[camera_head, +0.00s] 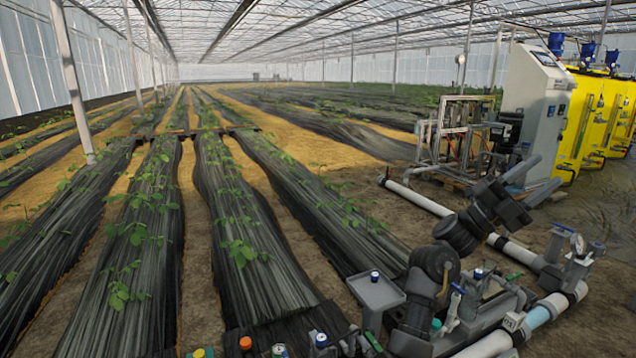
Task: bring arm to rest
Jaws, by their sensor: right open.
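My right arm comes in from the bottom, right of centre, and reaches up and to the right. Its right gripper (540,178) is at the right, above the ground beside the white pipe. Its two grey fingers are parallel and spread apart, and I see nothing between them. My left gripper is not in view.
A white pipe run (425,201) with valves (572,255) passes below and right of the arm. A metal frame (462,135), a grey control cabinet (538,105) and yellow tanks (580,125) stand behind. A small grey tray (376,293) is left of the arm. Covered plant rows (240,230) fill the left.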

